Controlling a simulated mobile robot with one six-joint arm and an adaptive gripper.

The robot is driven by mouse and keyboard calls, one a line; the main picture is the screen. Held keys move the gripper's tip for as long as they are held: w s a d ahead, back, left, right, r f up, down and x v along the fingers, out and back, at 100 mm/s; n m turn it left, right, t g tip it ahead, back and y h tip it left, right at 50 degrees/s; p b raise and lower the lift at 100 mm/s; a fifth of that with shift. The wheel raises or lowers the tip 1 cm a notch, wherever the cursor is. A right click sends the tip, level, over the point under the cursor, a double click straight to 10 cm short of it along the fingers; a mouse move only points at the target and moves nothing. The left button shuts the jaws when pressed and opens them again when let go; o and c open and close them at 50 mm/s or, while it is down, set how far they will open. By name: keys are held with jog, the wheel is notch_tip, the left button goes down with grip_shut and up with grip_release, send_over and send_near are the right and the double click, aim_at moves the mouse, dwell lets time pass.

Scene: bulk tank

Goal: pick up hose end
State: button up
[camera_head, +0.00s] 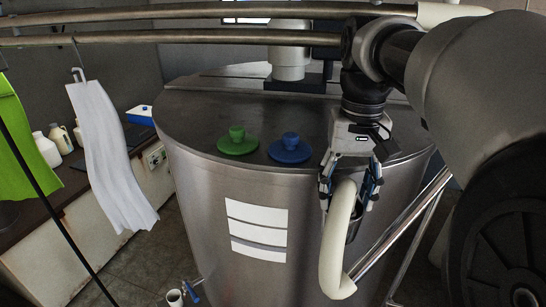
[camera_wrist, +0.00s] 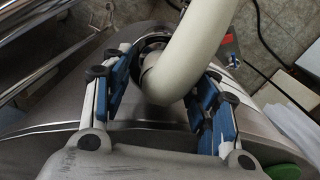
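The cream hose (camera_head: 336,255) bends upward beside the tank front in the head view, and its upper part lies between the fingers of my gripper (camera_head: 348,190). In the wrist view the hose (camera_wrist: 200,45) curves down from the top to its end (camera_wrist: 157,80), between the blue-padded fingers of my gripper (camera_wrist: 166,70). The fingers are spread, and I see no clear grip on the hose. Whether one pad touches it I cannot tell. A dark round metal opening (camera_wrist: 150,45) shows behind the hose end.
The steel tank (camera_head: 190,190) fills the middle, with a green lid (camera_head: 237,142) and a blue lid (camera_head: 290,149) on top. Metal rails (camera_head: 415,240) stand at right. A white cloth (camera_head: 105,150) hangs at left, near a bench with bottles (camera_head: 47,150).

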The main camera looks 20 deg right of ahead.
grip_shut()
dwell(0.5)
